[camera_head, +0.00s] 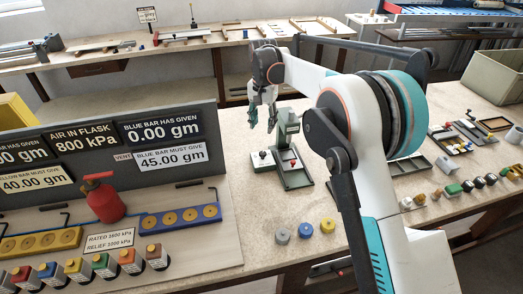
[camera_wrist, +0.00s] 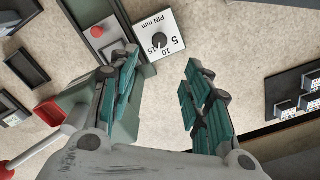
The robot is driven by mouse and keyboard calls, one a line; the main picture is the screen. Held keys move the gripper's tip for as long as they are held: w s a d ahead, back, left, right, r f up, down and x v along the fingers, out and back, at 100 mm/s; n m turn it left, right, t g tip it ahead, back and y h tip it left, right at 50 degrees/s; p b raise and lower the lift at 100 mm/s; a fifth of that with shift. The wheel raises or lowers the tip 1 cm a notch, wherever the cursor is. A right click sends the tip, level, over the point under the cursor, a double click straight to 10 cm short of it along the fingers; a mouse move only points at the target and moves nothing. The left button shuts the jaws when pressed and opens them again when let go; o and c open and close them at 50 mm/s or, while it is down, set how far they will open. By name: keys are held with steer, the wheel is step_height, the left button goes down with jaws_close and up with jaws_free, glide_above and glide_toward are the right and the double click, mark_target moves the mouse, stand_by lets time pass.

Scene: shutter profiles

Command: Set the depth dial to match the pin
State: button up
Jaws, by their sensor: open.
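The depth dial (camera_wrist: 158,40) is a dark round knob on a white plate with the figures 5, 10, 15 and "PIN mm". Its pointer is too small to read. In the head view the dial plate (camera_head: 261,161) lies on the bench left of a green press-like stand (camera_head: 288,132). My gripper (camera_head: 262,124) is above the dial and beside the stand, pointing down. In the wrist view my gripper (camera_wrist: 162,60) is open and empty, with the plate just beyond the fingertips and apparently not touched. I cannot pick out the pin for certain.
A red knob (camera_wrist: 97,31) sits on the stand's base beside the dial. Grey, blue and yellow discs (camera_head: 305,229) lie on the bench in front. A sign panel (camera_head: 110,150) with a red flask (camera_head: 101,197) stands left. Trays and small parts (camera_head: 465,140) lie right.

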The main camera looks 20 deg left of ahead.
mark_target(263, 153)
step_height(263, 153, down, 14)
steer(key=b, duration=0.2)
steer(key=shift+r+b, duration=0.25)
steer(key=shift+b, duration=0.1)
jaws_close()
